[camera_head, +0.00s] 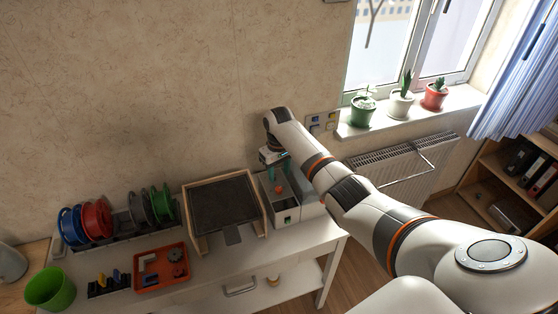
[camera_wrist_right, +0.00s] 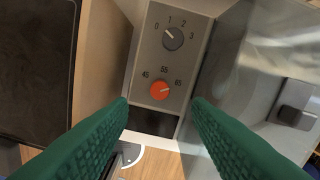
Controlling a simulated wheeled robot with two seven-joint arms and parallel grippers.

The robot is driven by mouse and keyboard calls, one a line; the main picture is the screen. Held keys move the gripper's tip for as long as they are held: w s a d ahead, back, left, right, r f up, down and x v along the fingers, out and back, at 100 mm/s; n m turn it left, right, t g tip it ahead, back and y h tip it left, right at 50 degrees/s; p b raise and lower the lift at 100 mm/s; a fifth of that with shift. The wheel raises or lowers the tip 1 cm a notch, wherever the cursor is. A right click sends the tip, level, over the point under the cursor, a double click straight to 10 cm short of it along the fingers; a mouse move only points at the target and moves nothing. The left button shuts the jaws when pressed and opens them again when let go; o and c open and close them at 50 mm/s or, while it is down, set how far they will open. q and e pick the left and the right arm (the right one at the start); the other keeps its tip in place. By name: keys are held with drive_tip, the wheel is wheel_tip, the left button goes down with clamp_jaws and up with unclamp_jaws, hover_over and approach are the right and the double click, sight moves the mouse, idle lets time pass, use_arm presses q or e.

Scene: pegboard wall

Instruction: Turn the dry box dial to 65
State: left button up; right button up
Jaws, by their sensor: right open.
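The dry box (camera_head: 288,214) is a light grey unit at the right end of the white table. Its control panel (camera_wrist_right: 146,62) fills the upper middle of the right wrist view. The orange dial (camera_wrist_right: 160,89) has the labels 45, 55 and 65 around it; its small pale mark seems to lean right, towards the 65 side. The dial also shows in the head view (camera_head: 279,189). My right gripper (camera_wrist_right: 160,106) is open, its green fingers apart on either side of the orange dial, not visibly touching it. My left gripper is not in view.
A grey dial (camera_wrist_right: 173,38) marked 0 to 3 sits above the orange one. A framed printer bed (camera_head: 225,203) stands left of the box. Spools (camera_head: 97,219), an orange tray (camera_head: 161,268) and a green cup (camera_head: 49,288) are further left. The wall is close behind.

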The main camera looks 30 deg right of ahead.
wheel_tip(320, 180, up, 5)
drive_tip(key=shift+r+b, duration=0.1)
drive_tip(key=shift+b, duration=0.3)
idle(0.4)
